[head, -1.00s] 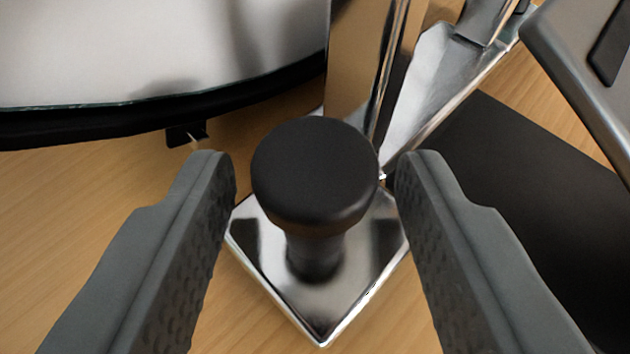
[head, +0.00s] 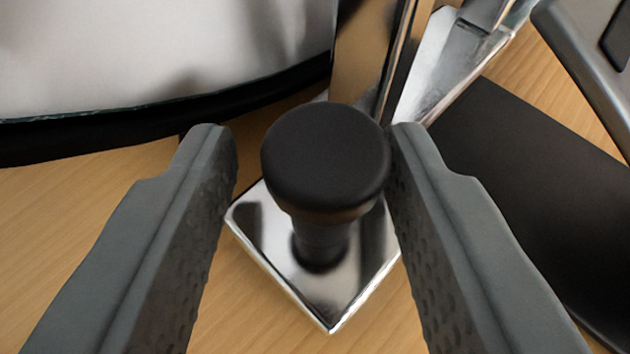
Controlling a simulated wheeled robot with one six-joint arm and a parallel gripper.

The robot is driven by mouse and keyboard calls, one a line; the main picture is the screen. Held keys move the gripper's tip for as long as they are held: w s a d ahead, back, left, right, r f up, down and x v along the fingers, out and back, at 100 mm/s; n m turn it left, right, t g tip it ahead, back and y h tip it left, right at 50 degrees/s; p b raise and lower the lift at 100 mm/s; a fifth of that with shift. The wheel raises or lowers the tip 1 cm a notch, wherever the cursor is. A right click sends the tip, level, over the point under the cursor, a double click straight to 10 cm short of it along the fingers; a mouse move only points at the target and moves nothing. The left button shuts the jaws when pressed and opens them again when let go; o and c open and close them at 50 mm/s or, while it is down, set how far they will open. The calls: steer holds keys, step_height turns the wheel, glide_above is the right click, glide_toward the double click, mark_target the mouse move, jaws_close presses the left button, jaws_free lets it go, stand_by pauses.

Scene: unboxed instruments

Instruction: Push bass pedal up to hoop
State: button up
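The bass pedal shows as a chrome base plate (head: 270,245) with a black round-topped knob (head: 325,158) standing on it, and a chrome upright (head: 372,50) behind. My gripper (head: 308,140) is open, its two grey fingers on either side of the knob. The right finger is very close to the knob or touching it; I cannot tell which. A gap shows between the left finger and the knob. The bass drum's black hoop (head: 90,135) curves across the upper left, below the pale drum head (head: 150,55). The hoop's right end is hidden behind the upright.
A chrome footboard or frame part (head: 440,60) runs to the upper right. A dark flat panel (head: 540,180) lies on the right, with a grey object (head: 590,60) above it. The wooden floor (head: 70,230) is clear at lower left.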

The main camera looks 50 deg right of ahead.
steer(key=shift+o, duration=0.3)
steer(key=v, duration=1.7)
steer(key=shift+s+a+r, duration=0.1)
steer(key=shift+s, duration=0.05)
